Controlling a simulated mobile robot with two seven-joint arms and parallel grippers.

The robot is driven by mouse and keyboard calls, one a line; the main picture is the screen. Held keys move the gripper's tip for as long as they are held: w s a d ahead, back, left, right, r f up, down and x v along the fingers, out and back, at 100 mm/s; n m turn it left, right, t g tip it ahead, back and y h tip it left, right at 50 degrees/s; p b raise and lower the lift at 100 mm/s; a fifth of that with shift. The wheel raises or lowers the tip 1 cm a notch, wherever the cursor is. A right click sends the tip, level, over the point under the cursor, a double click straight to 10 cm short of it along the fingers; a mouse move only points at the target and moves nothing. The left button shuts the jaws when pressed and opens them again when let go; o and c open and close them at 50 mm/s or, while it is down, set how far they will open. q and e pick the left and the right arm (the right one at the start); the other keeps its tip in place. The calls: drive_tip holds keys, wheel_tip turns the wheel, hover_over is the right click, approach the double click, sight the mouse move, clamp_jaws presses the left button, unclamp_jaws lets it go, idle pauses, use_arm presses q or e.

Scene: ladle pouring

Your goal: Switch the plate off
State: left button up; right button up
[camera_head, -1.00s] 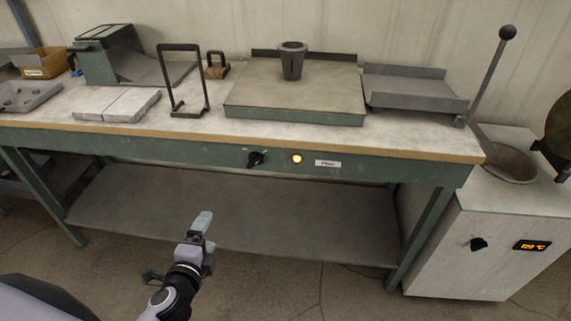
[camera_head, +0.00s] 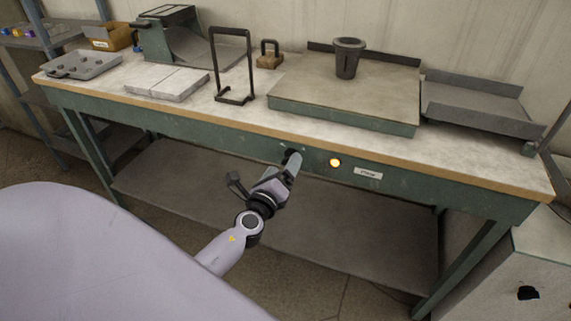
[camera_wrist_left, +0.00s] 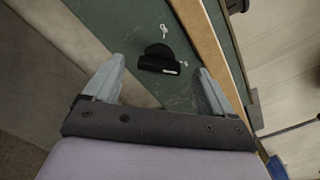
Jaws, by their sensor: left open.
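The plate (camera_head: 310,92) is a wide flat slab with a green side, on the bench top. Its black knob (camera_head: 288,153) is on the green front rail, partly hidden by my left gripper (camera_head: 284,168). The orange lamp (camera_head: 335,162) right of the knob is lit, with a white label (camera_head: 368,173) beside it. In the left wrist view the knob (camera_wrist_left: 158,60) shows between and ahead of the two open fingers, with a white mark on it. Contact between fingers and knob cannot be told. My right gripper is out of view.
A dark cup (camera_head: 347,58) stands on the plate. A black frame stand (camera_head: 232,66), pale blocks (camera_head: 168,84) and a grey tray (camera_head: 82,64) are on the bench. A lower shelf (camera_head: 340,240) lies under the rail. A white cabinet is at the right.

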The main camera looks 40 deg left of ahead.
use_arm(q)
drive_tip(key=shift+x, duration=0.85)
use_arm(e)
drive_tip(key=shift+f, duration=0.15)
use_arm(q)
drive_tip(key=c, duration=1.1)
drive_tip(key=shift+o, duration=0.2)
drive_tip(key=shift+f+n, duration=0.1)
drive_tip(key=shift+n, duration=0.2)
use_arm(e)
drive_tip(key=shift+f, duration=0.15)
use_arm(q)
drive_tip(key=shift+f+n+b, duration=0.15)
drive_tip(key=shift+n+b, duration=0.95)
drive_tip(key=shift+n, duration=3.25)
drive_tip(key=shift+f+n+b, duration=0.15)
drive_tip(key=shift+n+b, duration=0.95)
drive_tip(key=shift+n, duration=3.25)
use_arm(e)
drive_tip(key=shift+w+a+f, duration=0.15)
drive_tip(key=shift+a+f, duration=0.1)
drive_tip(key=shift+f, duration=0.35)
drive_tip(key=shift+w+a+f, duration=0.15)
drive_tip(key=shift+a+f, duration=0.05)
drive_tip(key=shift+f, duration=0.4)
